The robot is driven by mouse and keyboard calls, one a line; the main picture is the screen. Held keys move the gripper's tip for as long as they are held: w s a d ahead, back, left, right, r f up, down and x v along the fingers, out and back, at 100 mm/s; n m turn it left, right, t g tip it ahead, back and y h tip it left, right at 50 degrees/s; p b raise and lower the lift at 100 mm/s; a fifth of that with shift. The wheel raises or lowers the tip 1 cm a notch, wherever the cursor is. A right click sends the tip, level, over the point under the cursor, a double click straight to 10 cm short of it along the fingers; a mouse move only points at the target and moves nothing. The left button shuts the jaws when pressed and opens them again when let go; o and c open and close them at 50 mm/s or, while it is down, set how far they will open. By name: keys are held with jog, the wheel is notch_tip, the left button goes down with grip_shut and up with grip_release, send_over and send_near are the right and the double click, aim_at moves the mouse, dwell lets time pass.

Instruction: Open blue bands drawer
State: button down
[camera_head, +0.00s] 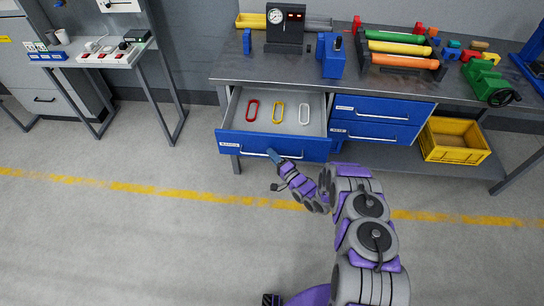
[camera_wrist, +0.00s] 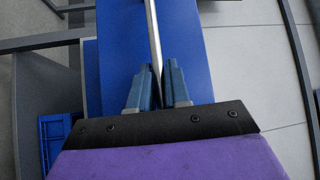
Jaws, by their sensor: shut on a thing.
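The blue bands drawer (camera_head: 240,142) is pulled out from under the left part of the workbench. My gripper (camera_head: 273,156) is at the bar handle on the drawer front. In the wrist view my gripper (camera_wrist: 160,87) is shut on the metal handle (camera_wrist: 153,40), with one blue finger on each side of it. The blue drawer front (camera_wrist: 194,50) shows behind the fingers. The label on the drawer is too small to read.
Closed blue drawers (camera_head: 385,110) sit to the right, with a yellow crate (camera_head: 455,140) on the lower shelf. The grey bench top (camera_head: 240,68) carries a gauge unit (camera_head: 285,28), coloured rollers (camera_head: 400,48) and a green vise (camera_head: 490,82). The floor in front is clear.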

jog(key=shift+d+f, duration=0.15)
jog(key=shift+f, duration=0.1)
jog(key=c, duration=1.3)
grip_release()
jog(key=shift+w, duration=0.1)
jog(key=shift+c, duration=0.2)
jog(key=shift+o, duration=0.7)
jog(key=shift+r, duration=0.1)
jog(key=p+v, duration=0.3)
jog(key=v, duration=1.4)
jog(key=shift+s, duration=0.2)
jog(key=shift+d, duration=0.1)
